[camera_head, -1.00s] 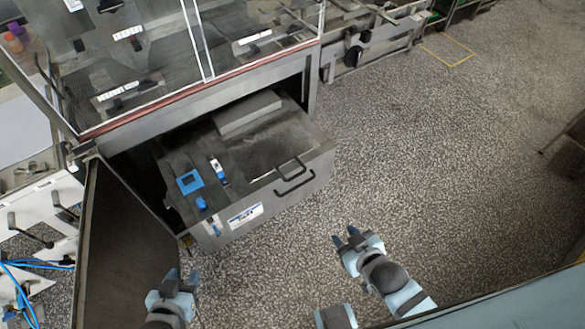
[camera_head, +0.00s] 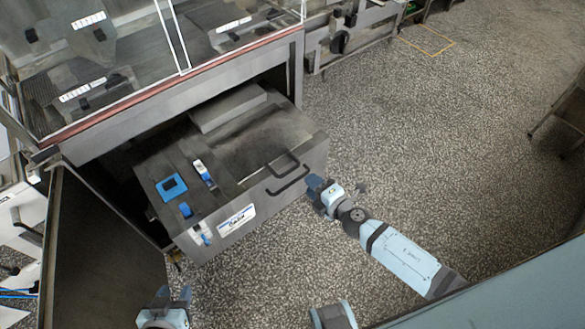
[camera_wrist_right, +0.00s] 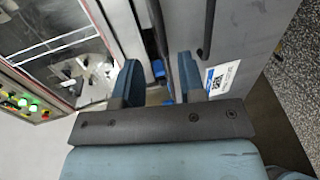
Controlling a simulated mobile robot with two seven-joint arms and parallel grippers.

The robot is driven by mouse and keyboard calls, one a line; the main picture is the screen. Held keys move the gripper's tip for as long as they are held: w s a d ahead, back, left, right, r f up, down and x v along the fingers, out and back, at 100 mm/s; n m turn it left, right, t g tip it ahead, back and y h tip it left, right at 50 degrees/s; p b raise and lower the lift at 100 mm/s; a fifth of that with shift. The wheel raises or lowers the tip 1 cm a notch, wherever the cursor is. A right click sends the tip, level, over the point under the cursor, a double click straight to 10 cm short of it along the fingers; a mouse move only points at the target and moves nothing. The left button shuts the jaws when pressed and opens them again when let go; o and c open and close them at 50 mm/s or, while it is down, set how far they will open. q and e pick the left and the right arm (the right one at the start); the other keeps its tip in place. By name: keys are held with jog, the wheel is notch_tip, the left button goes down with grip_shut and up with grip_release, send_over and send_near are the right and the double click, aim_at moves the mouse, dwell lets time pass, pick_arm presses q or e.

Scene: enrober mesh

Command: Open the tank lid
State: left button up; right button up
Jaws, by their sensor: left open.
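The tank (camera_head: 268,208) is a grey metal box under the machine, partly out from its bay. Its flat lid (camera_head: 262,138) is closed. A black handle (camera_head: 280,162) is at the lid's front edge, and another black handle (camera_head: 290,187) is on the front face below. My right gripper (camera_head: 316,184) is just right of the handles; contact is not clear. In the right wrist view its two fingers (camera_wrist_right: 158,82) are apart, with nothing clearly held. A black handle (camera_wrist_right: 207,30) shows beyond them. My left gripper (camera_head: 172,298) is open and empty at the bottom, away from the tank.
The machine's clear-sided housing (camera_head: 150,60) stands above the tank. An open door panel (camera_head: 95,245) is left of the tank. Blue fittings (camera_head: 171,187) sit on the tank's left top.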

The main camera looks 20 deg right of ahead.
aim_at(292, 168)
jog(key=x, duration=0.9)
jog(key=shift+w+f+b, duration=0.1)
jog(key=shift+w+b, duration=0.1)
jog(key=shift+b, duration=0.1)
grip_shut()
